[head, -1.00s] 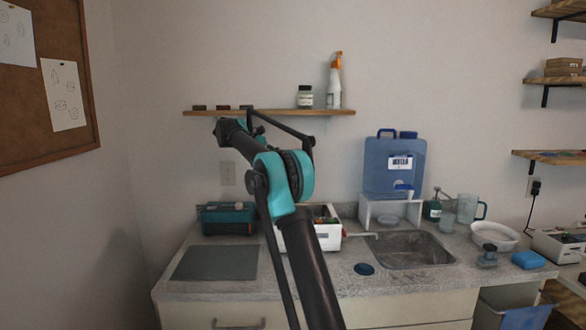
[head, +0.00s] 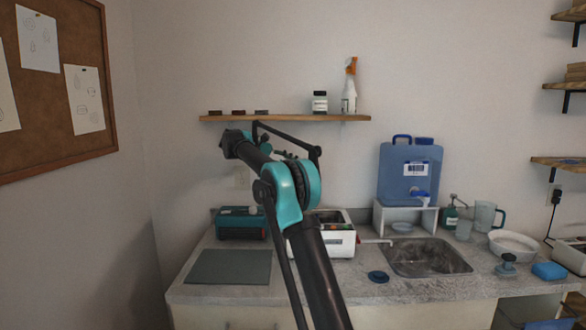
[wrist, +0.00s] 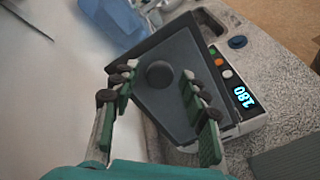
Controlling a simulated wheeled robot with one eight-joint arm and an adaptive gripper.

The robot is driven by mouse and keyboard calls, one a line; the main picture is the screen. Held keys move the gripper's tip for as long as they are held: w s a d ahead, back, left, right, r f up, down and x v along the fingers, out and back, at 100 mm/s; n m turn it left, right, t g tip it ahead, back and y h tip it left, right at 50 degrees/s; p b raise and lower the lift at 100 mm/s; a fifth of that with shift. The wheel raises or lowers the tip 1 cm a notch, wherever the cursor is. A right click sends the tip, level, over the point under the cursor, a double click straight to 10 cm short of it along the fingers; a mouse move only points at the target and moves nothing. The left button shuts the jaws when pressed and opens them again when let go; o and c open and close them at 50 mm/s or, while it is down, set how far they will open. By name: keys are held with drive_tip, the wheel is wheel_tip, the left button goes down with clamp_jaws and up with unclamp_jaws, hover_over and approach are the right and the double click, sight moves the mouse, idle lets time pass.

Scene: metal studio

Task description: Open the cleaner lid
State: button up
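The cleaner (head: 342,243) is a white box on the counter, partly hidden behind my arm in the head view. In the wrist view its dark grey lid (wrist: 172,105) fills the middle, with a round dark knob (wrist: 159,74) on top. The head view does not clearly show my gripper.
A blue water jug (head: 408,175) on a white stand is right of the cleaner, behind the sink (head: 425,258). A teal box (head: 240,224) and a grey mat (head: 228,267) lie left. A wooden shelf (head: 285,118) with bottles hangs above.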

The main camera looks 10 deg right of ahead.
drive_tip(key=shift+r, duration=0.15)
wheel_tip(320, 180, up, 10)
idle(0.7)
